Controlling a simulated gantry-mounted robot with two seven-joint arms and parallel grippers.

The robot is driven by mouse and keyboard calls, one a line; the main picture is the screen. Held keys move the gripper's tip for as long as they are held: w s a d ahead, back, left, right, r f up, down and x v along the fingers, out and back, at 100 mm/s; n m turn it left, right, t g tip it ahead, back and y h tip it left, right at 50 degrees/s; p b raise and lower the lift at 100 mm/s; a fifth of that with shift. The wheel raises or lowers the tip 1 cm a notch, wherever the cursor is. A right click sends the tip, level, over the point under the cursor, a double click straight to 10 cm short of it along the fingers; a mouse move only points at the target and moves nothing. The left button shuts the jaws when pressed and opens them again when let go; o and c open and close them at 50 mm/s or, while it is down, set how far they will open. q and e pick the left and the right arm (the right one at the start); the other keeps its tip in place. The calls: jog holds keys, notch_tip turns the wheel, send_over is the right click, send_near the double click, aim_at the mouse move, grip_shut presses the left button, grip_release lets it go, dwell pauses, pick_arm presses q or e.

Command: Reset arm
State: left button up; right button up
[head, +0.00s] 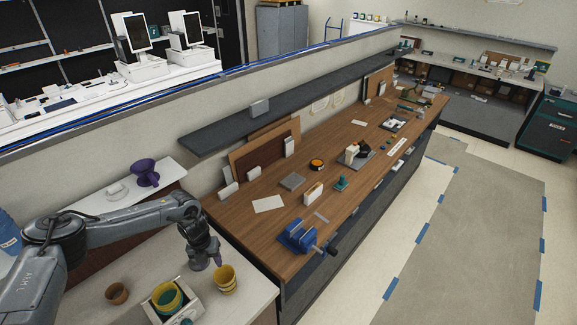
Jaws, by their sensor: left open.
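My left arm comes in from the left over the pale counter. My left gripper (207,262) points down at the end of it, open, with nothing seen between its fingers. It is just above and left of a yellow cup (227,280) on the counter. I cannot tell whether it touches the cup. My right gripper is not in view.
A white box (190,310) holding yellow and green cups and a brown pot (117,293) stand on the pale counter (90,283). A blue vise (297,236) sits on the wooden bench (240,222). The floor (460,220) at right is clear.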

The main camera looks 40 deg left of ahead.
pick_arm(q)
jog(key=w+d+f+n+t+h, duration=0.1)
jog(key=d+f+t+h, duration=0.1)
jog(key=d, duration=1.7)
jog(key=w+d+f+n+t+h, duration=0.1)
jog(key=d+f+t, duration=0.1)
jog(key=d, duration=1.7)
jog(key=s+d+r+n+t, duration=0.2)
jog(key=s+d+r+n, duration=0.35)
jog(key=r+n, duration=0.5)
jog(key=s+a+n+g+y, duration=0.3)
jog(key=s+a+n, duration=0.8)
jog(key=n, duration=0.2)
jog(key=shift+s+a+r, duration=0.2)
jog(key=shift+s+r, duration=0.1)
jog(key=shift+s, duration=0.1)
